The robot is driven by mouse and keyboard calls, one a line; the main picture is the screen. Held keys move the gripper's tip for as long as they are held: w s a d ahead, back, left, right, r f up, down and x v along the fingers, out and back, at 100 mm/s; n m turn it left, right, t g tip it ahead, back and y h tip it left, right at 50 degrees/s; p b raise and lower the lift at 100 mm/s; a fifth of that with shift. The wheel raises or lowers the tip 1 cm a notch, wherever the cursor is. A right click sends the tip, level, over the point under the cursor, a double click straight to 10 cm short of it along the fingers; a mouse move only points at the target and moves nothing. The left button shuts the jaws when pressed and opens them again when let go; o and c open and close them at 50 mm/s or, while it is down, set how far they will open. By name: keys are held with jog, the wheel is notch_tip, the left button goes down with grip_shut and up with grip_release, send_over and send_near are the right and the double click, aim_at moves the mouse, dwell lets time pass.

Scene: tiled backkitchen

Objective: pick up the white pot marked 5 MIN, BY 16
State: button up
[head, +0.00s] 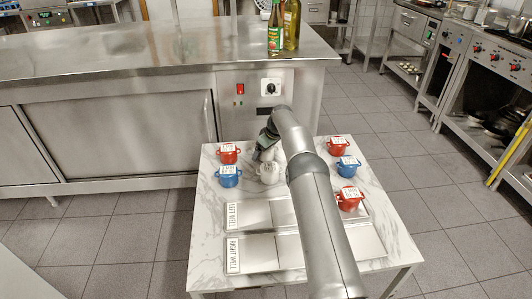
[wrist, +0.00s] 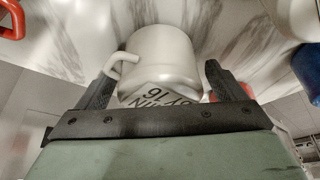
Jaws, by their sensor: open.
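The white pot (wrist: 165,50) is between the two fingers of my gripper (wrist: 162,68) in the wrist view, with its handle at the left by one finger. Its label is upside down there, partly cut off by the gripper body; "16" and "MIN" can be read. In the head view the white pot (head: 268,174) stands on the marble table, partly hidden by my arm. My gripper (head: 265,153) is right at it, with jaws open on either side. Whether a finger touches the pot cannot be told.
A red pot (head: 228,153) and a blue pot (head: 229,176) stand close on the left. Red (head: 338,145), blue (head: 348,166) and red (head: 350,198) pots stand right. Metal wells marked LEFT WELL (head: 246,215) and RIGHT WELL (head: 250,253) are at the table's front.

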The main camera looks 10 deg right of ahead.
jog(key=c, duration=1.2)
jog(key=shift+c, duration=0.3)
jog(key=shift+r, duration=0.15)
